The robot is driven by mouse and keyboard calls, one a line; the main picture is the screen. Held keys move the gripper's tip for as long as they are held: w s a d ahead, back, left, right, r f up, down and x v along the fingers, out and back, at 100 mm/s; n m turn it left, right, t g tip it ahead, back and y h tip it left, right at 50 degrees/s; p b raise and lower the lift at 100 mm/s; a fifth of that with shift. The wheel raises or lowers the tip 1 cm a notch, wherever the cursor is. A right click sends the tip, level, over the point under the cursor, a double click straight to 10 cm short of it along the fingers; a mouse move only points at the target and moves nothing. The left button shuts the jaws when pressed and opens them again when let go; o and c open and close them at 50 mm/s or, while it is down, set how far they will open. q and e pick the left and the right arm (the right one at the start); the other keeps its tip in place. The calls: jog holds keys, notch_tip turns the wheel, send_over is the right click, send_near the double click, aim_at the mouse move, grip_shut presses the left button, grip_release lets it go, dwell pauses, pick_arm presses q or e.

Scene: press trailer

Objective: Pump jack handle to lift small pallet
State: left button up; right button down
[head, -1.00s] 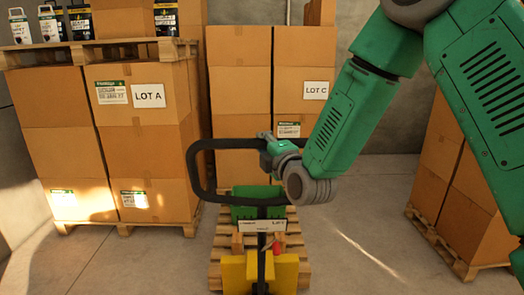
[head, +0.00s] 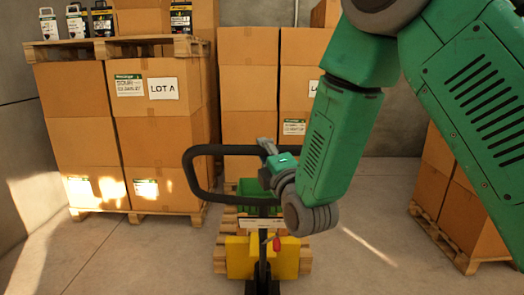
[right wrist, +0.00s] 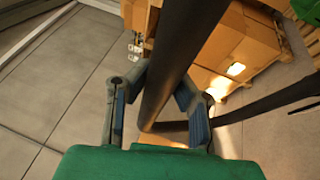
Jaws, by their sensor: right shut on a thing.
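The jack's black loop handle (head: 222,149) stands in front of me, tilted toward me. My right gripper (head: 272,160) is shut on the right part of the loop. In the right wrist view the gripper's fingers (right wrist: 163,82) sit on both sides of the dark handle bar (right wrist: 180,60). The yellow jack body (head: 240,256) with a red lever (head: 277,243) is below the handle. The small wooden pallet (head: 306,258) shows behind the jack, with a green crate (head: 248,188) above it, partly hidden by the handle. My left gripper is not in view.
Carton stacks marked LOT A (head: 150,130) stand on a pallet at the left, with more cartons (head: 262,100) behind the jack. Another loaded pallet (head: 445,240) is at the right. The concrete floor (head: 130,260) is clear at front left.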

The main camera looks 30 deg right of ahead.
jog(key=c, duration=1.5)
grip_release()
jog(key=shift+d+f, duration=0.15)
jog(key=shift+o, duration=1)
jog(key=shift+d, duration=0.25)
jog(key=d+v, duration=0.1)
jog(key=v, duration=0.6)
jog(key=shift+s+a, duration=0.2)
jog(key=shift+a, duration=0.15)
jog(key=shift+a+f, duration=0.1)
jog(key=shift+f, duration=0.05)
